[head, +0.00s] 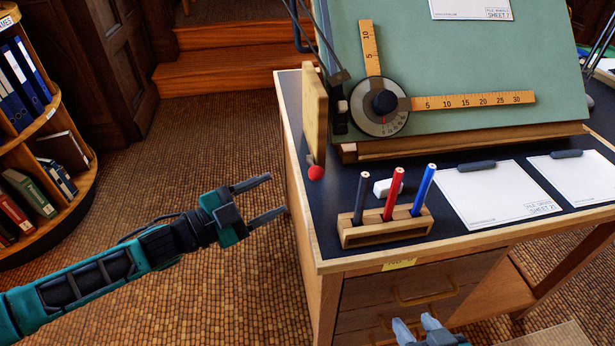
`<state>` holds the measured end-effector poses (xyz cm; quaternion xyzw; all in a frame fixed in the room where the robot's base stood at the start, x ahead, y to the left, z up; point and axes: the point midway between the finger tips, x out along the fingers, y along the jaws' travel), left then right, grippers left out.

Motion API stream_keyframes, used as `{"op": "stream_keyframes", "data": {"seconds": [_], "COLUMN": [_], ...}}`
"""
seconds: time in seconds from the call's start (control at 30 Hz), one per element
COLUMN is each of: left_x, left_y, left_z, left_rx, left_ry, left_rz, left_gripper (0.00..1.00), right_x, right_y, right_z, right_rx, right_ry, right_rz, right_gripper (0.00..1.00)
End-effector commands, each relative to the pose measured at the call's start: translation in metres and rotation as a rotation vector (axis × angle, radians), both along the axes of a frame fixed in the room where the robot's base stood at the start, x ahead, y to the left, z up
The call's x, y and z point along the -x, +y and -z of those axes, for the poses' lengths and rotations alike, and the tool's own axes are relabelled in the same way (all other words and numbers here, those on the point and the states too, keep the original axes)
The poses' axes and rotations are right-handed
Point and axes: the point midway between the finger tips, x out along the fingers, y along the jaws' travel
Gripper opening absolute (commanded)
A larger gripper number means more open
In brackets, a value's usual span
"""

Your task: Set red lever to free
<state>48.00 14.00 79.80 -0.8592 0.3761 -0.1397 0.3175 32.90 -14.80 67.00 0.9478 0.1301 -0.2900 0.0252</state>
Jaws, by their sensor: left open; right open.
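The red lever shows as a red ball knob (316,173) on a short stem. It sits at the lower end of an upright wooden plate (315,113) at the left edge of the drafting desk. Any lettering for its settings cannot be read from here. My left gripper (268,198) is open and empty, left of the desk and a little left of and below the knob, apart from it. My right gripper (415,325) shows only in part at the bottom edge, in front of the desk drawers. It is open, and nothing shows between its fingers.
A tilted green drafting board (470,60) with a ruler arm and dial (380,105) fills the back of the desk. A wooden pen holder (385,228) stands right of the knob, with an eraser (388,187) behind it. A bookshelf (75,160) stands far left; the floor between is clear.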

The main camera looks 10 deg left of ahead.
Motion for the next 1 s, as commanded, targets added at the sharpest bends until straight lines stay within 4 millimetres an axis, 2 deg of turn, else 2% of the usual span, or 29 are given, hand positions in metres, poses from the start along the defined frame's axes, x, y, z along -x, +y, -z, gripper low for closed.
{"op": "stream_keyframes", "data": {"seconds": [0.23, 0.43, 0.6, 0.9, 1.0], "left_x": [-0.036, -0.057, -0.065, -0.066, -0.066], "left_y": [-0.039, -0.061, -0.07, -0.071, -0.071], "left_z": [0.0, 0.001, 0.001, 0.0, 0.001], "left_rx": [0.002, 0.002, 0.001, 0.0, 0.0], "left_ry": [-0.003, -0.001, 0.001, 0.001, 0.001], "left_rz": [0.0, -0.001, -0.001, -0.002, -0.002], "left_gripper": [0.57, 0.57, 0.57, 0.57, 0.48], "right_x": [0.0, 0.0, 0.0, 0.0, 0.0], "right_y": [-0.001, 0.0, 0.0, 0.0, 0.0], "right_z": [0.009, 0.014, 0.015, 0.015, 0.015], "right_rx": [0.001, -0.003, -0.005, -0.006, -0.006], "right_ry": [0.001, 0.001, 0.001, 0.001, 0.0], "right_rz": [0.002, 0.006, 0.008, 0.009, 0.008], "right_gripper": [0.47, 0.47, 0.47, 0.47, 0.47]}}
